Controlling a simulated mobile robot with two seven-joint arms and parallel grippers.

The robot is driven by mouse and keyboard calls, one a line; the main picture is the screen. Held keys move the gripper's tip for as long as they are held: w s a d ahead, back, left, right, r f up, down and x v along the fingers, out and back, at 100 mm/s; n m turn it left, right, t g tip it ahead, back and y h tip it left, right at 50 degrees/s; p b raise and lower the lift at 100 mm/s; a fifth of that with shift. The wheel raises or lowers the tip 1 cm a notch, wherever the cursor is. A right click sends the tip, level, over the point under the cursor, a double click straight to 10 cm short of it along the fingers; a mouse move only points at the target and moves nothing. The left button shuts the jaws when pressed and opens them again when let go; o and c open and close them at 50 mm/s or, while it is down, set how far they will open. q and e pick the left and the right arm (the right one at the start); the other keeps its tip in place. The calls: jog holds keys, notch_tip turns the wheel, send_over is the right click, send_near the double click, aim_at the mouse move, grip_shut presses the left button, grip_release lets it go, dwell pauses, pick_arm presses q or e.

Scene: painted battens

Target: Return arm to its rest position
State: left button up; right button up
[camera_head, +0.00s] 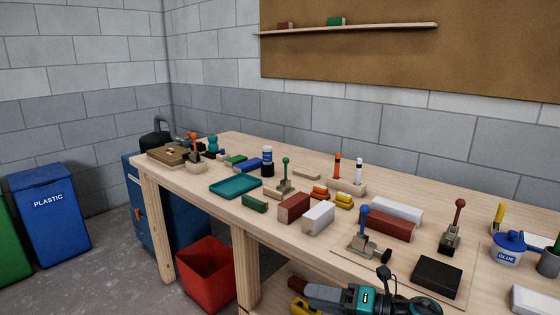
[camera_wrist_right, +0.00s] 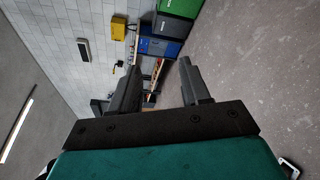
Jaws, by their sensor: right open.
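My right gripper (camera_head: 308,296) is at the bottom of the head view, low in front of the bench's front edge, with the teal part of my arm behind it. It points left and is apart from the battens on the bench. In the right wrist view, the two dark fingers (camera_wrist_right: 160,72) stand apart with nothing between them, so the gripper is open and empty. My left gripper is in neither view.
The wooden bench (camera_head: 230,150) carries a brown-red batten (camera_head: 388,226), a white batten (camera_head: 398,209), a blue-handled clamp (camera_head: 364,235), a red-handled clamp (camera_head: 454,230) and a black block (camera_head: 437,277). A red bin (camera_head: 207,273) stands below. Bare floor lies left of it.

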jog(key=s+d+f+m+t+h, duration=0.1)
jog(key=s+d+f+m+h, duration=0.2)
jog(key=s+m, duration=0.4)
jog(key=s+d+f+m+t+h, duration=0.1)
jog(key=s+d+f+m+h, duration=0.2)
jog(key=m, duration=1.2)
jog(key=s+d+f+m+t+h, duration=0.2)
jog(key=s+d+f+m+h, duration=0.1)
jog(key=s+f+m+h, duration=0.4)
jog(key=s+f+m, duration=0.3)
jog(key=s+m, duration=0.1)
jog(key=s, duration=0.1)
jog(key=shift+s, duration=0.25)
jog(key=shift+d, duration=0.2)
